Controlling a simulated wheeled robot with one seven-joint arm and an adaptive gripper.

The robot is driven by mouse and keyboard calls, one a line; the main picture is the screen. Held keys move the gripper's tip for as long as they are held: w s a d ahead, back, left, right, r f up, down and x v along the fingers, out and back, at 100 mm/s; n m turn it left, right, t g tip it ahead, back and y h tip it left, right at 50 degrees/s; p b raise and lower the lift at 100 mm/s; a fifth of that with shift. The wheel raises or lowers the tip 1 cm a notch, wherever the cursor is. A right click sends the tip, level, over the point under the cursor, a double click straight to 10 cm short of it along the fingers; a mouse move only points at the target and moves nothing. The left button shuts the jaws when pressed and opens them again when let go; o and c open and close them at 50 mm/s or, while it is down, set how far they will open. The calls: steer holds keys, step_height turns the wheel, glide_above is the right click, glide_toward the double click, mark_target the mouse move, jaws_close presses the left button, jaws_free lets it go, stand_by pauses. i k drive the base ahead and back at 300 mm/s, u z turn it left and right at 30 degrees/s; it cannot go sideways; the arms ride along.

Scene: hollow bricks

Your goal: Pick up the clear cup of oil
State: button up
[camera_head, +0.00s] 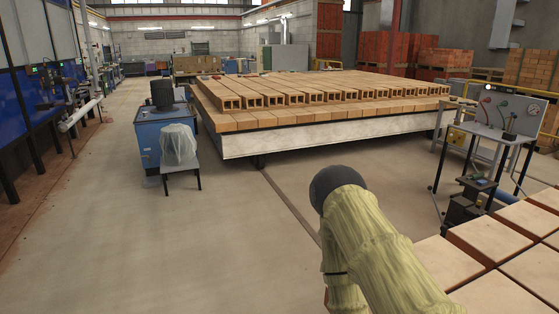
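No clear cup of oil can be made out in the head view. A clear plastic-looking wrapped object (180,145) sits on a small dark stand beside a blue machine; I cannot tell what is under the wrap. My arm, in a pale yellow sleeve with a dark round joint, reaches up from the bottom right. My gripper is not in the picture, so its state and anything in it are hidden.
A long kiln car (300,140) carries rows of hollow bricks across the middle. A blue machine (160,135) stands left of it. Brick blocks (490,250) fill the bottom right, near a control stand (507,115). The floor at left centre is clear.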

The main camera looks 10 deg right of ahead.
mark_target(476, 127)
steer(key=i, duration=3.75)
steer(key=z, duration=1.45)
steer(key=i, duration=4.65)
steer(key=z, duration=2.05)
